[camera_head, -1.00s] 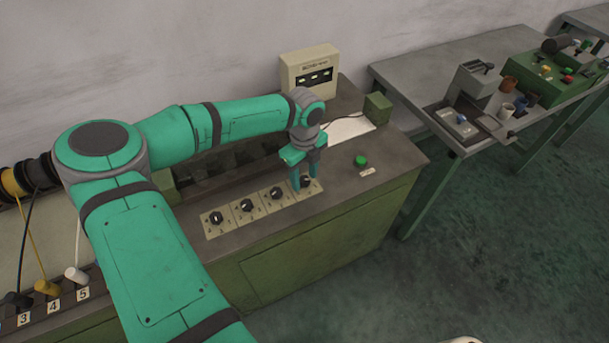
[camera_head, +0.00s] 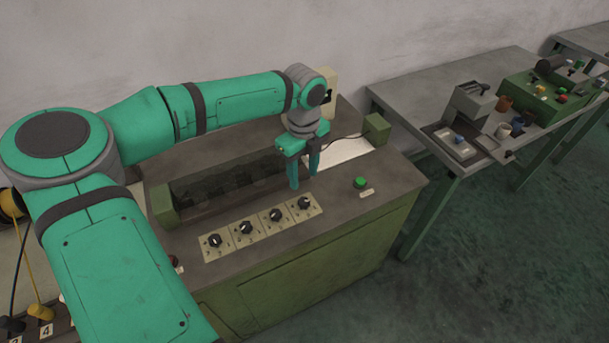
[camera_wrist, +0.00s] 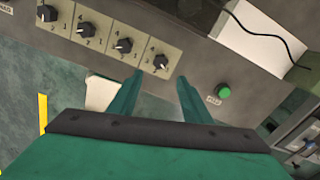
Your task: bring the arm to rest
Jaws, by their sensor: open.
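My gripper (camera_head: 304,185) is open and empty. It points down above the grey top of the green machine, just behind the rightmost of several black knobs (camera_head: 305,203) on cream plates. My fingers look clear of the knob. My arm stretches across the machine from the left.
A green button (camera_head: 360,183) lies right of the knobs. A cream box (camera_head: 330,88) stands behind my wrist, partly hidden. A small green block (camera_head: 377,129) sits at the machine's back right. A grey table (camera_head: 440,75) with several devices stands to the right.

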